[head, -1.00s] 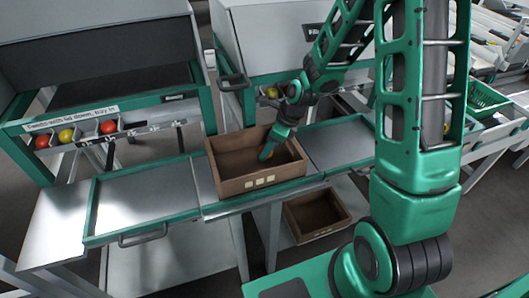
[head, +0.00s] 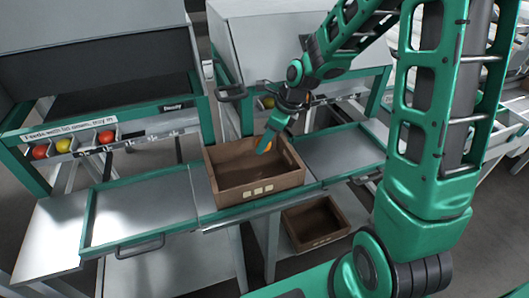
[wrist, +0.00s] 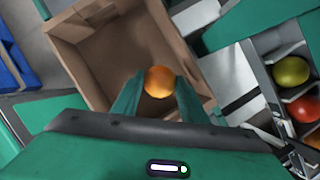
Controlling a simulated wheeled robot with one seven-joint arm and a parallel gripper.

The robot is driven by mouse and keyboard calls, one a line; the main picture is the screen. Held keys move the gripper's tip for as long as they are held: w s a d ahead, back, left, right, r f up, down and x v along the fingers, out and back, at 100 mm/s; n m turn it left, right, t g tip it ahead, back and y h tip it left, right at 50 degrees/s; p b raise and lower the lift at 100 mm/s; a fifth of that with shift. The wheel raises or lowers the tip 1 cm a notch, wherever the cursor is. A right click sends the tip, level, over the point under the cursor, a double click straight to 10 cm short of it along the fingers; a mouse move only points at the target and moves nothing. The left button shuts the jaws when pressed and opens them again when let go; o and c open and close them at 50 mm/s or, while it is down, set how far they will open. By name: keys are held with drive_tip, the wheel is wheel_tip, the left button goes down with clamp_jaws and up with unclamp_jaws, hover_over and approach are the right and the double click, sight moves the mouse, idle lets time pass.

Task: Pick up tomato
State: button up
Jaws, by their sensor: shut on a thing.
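An orange tomato (wrist: 160,82) sits between the fingertips of my gripper (wrist: 158,95) in the wrist view. My gripper is shut on it. In the head view my gripper (head: 270,142) hangs over the brown crate (head: 262,190), towards its back right corner. Only a bit of the orange tomato (head: 264,148) shows there beside the green fingers. The crate also shows in the wrist view (wrist: 85,62), below the tomato, and its visible floor looks empty.
The crate stands on a bench between two metal trays (head: 140,208). Another brown crate (head: 315,220) is on a lower shelf. Sorting chutes hold red (head: 40,151) and yellow (head: 63,145) tomatoes at the left. More tomatoes (wrist: 291,71) lie right of the crate in the wrist view.

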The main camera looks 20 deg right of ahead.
wheel_tip(320, 180, up, 4)
drive_tip(key=shift+f, duration=0.2)
drive_tip(key=s+a, duration=1.2)
drive_tip(key=s, duration=0.3)
drive_tip(key=shift+a, duration=0.25)
drive_tip(key=shift+s+a, duration=0.1)
drive_tip(key=shift+s, duration=0.05)
